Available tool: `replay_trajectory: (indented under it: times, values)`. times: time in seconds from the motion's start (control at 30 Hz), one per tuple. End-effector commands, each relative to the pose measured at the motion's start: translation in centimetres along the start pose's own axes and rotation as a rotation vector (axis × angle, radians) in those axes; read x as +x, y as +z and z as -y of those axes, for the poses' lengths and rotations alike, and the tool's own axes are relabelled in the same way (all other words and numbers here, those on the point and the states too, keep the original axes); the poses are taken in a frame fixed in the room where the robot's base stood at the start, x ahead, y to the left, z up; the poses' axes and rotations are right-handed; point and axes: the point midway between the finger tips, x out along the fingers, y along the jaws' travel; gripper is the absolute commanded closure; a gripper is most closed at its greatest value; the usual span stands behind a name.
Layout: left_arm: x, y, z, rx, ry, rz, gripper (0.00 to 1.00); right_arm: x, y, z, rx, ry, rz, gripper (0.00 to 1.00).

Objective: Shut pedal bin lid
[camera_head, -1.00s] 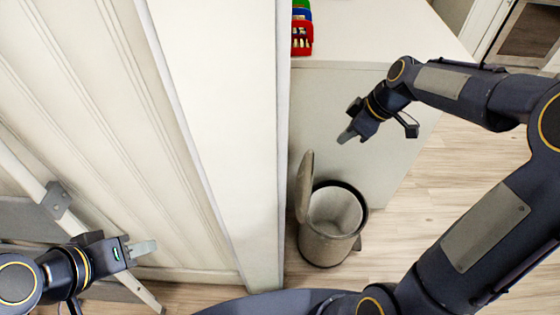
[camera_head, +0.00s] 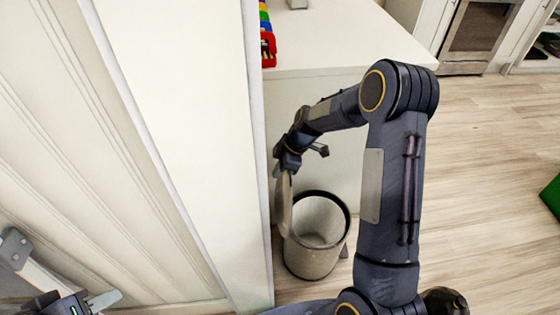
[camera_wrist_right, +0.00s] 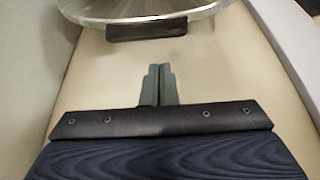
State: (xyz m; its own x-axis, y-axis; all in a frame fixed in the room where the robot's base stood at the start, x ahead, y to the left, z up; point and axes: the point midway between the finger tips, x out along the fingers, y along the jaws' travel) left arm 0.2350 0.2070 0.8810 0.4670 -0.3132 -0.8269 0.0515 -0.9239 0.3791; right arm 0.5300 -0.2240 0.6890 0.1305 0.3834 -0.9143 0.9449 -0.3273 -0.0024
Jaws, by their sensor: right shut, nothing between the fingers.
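The pedal bin (camera_head: 313,250) is a grey-beige cylinder with a dark rim, standing on the floor against the white cabinet. Its lid (camera_head: 284,208) stands upright at the left side of the rim, so the bin is open. My right gripper (camera_head: 278,172) is shut and empty at the top of the lid. Whether it touches the lid is unclear. In the right wrist view the closed fingers (camera_wrist_right: 158,82) point toward a shiny round edge, apparently the lid (camera_wrist_right: 140,12). My left gripper (camera_head: 104,300) is at the lower left, far from the bin, partly cut off; its jaw gap is unclear.
A tall white panel (camera_head: 180,130) stands just left of the lid, leaving little room there. A white counter (camera_head: 340,40) lies behind the bin, with colourful items (camera_head: 267,45) at its left edge.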

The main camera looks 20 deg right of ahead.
Motion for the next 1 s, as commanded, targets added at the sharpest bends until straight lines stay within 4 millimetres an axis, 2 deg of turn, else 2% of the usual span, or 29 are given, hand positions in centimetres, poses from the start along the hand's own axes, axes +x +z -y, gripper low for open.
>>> replay_trajectory:
  times: [0.03, 0.2, 0.67, 0.87, 1.0]
  values:
    - [-0.1, -0.1, -0.1, 0.0, 0.0, 0.0, 0.64, -0.5, 0.9, -0.1, 0.006, 0.004, 0.001, 1.0]
    - [-0.2, -0.1, -0.1, 0.0, 0.0, 0.0, 0.64, -1.1, 2.3, -0.1, 0.003, 0.003, 0.0, 1.0]
    - [-0.1, -0.1, -0.1, 0.0, 0.0, 0.0, 0.64, -1.1, 2.7, 0.0, 0.002, 0.002, -0.002, 1.0]
    - [1.1, 0.6, 0.5, 0.0, 0.0, 0.0, 0.64, -1.2, 4.1, -0.1, 0.006, 0.005, -0.036, 1.0]
    - [3.1, 1.6, 1.4, 0.0, 0.0, 0.0, 0.64, -1.5, 6.4, -0.1, 0.01, 0.008, -0.101, 1.0]
